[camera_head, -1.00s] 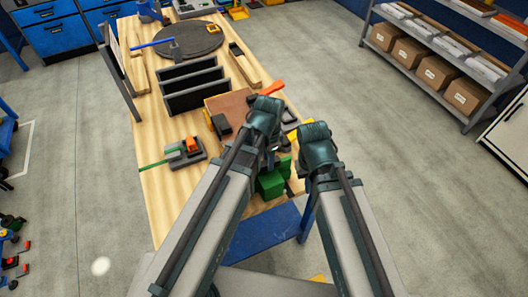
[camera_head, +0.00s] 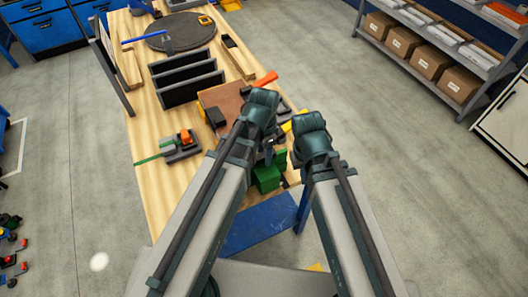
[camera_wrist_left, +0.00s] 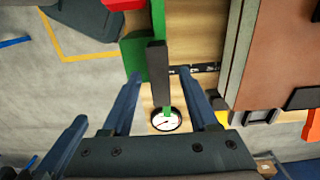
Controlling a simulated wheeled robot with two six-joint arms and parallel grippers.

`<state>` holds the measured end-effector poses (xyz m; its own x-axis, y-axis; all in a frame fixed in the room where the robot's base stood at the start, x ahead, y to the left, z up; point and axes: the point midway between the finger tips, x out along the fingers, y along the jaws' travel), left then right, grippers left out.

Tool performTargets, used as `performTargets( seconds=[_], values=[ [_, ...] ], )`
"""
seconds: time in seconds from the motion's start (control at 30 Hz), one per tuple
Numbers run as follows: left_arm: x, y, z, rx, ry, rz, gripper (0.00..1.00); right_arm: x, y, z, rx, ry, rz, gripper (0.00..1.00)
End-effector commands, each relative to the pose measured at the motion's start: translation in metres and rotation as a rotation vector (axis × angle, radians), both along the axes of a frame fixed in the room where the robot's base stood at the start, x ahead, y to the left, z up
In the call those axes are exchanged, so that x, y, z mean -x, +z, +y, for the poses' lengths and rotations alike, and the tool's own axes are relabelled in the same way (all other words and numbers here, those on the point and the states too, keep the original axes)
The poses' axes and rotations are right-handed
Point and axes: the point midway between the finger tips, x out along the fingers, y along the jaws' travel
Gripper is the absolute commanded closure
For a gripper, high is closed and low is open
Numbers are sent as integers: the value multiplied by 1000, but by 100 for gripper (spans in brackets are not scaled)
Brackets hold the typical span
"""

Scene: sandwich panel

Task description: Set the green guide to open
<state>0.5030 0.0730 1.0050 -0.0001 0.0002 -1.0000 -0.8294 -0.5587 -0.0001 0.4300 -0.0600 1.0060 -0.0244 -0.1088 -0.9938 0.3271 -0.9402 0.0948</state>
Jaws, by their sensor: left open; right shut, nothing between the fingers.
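Green parts, which I take to be the green guide (camera_head: 266,177), stand at the table's near right edge, partly hidden by my arms. In the left wrist view a green block and strip (camera_wrist_left: 136,52) show with a dark upright bar (camera_wrist_left: 158,70) beside them. My left gripper (camera_wrist_left: 160,80) is open, its two fingers on either side of the dark bar, with no visible contact.
A brown board (camera_head: 228,96) with a dark block and an orange handle (camera_head: 265,79) lies just beyond my left wrist. Black slotted racks (camera_head: 188,82) stand farther back. A grey fixture with an orange block (camera_head: 184,137) sits at left. Bare wood (camera_head: 160,185) lies nearer.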

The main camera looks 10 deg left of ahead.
Motion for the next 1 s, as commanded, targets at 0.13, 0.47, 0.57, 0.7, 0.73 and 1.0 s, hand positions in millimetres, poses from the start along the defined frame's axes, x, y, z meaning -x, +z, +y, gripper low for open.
performTargets(
  seconds=[0.13, 0.47, 0.57, 0.7, 0.73, 1.0],
  values=[
    [0, 11, 0, 0, 0, 0, 40, 0, 11, 0, 0, 0, 0, 100],
    [0, 54, 0, 0, 0, 0, 40, 0, 54, 0, -1, -2, 0, 100],
    [0, 70, 0, 0, 0, 0, 40, 0, 70, 0, -1, -4, 0, 100],
    [0, 91, 0, 0, 0, 0, 40, 0, 91, 0, -2, -9, 0, 100],
    [0, 96, 0, 0, 0, 0, 40, 0, 96, 0, -2, -10, 0, 100],
    [0, 131, 0, 0, 0, 0, 40, 0, 131, 0, -2, -13, 0, 100]
  ],
)
